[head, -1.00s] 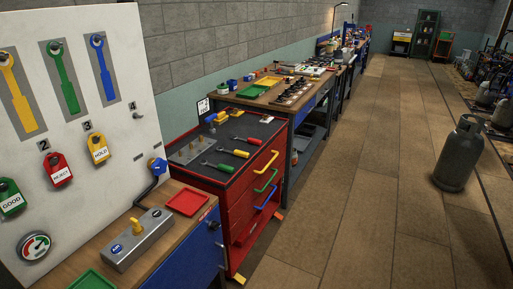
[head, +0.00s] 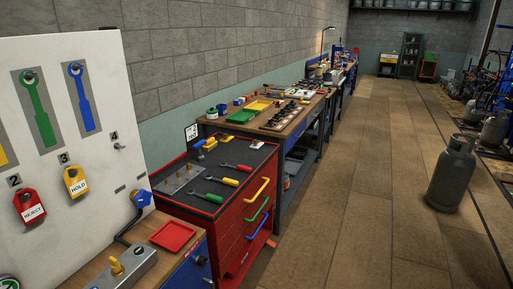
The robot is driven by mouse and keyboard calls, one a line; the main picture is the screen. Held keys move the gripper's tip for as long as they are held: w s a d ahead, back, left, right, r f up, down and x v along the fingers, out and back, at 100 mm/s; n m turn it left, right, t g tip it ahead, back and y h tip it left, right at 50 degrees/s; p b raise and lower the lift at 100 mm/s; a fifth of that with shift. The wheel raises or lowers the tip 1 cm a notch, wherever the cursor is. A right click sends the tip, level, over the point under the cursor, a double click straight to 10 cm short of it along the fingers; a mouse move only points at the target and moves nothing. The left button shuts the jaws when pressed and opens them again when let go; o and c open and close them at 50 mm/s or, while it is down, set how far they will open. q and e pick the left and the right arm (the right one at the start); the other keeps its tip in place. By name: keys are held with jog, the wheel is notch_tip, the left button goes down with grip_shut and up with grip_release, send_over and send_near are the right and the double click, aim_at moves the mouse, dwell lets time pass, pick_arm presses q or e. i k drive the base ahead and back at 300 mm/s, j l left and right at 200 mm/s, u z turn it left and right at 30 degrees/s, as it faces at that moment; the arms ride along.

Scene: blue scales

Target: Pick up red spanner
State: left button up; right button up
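The red spanner (head: 243,168) lies on the dark top of the red tool cabinet (head: 210,214). It is the farthest of three spanners there, with a red handle to the right and a metal head to the left. A yellow-handled spanner (head: 228,181) and a green-handled spanner (head: 212,198) lie nearer on the same top. Neither of my grippers shows in the head view.
A white board (head: 110,90) with green and blue spanner shapes stands at the left. Below it a wooden bench holds a red tray (head: 173,236) and a grey box (head: 125,268). A grey gas cylinder (head: 452,175) stands at the right. The floor (head: 350,220) between is clear.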

aim_at(240, 168)
jog(key=i+l+u, duration=0.15)
jog(key=u, duration=0.25)
jog(key=i+l+u, duration=0.15)
jog(key=l+u, duration=0.25)
jog(key=i+l+u, duration=0.1)
jog(key=u, duration=0.3)
jog(key=l+u, duration=0.4)
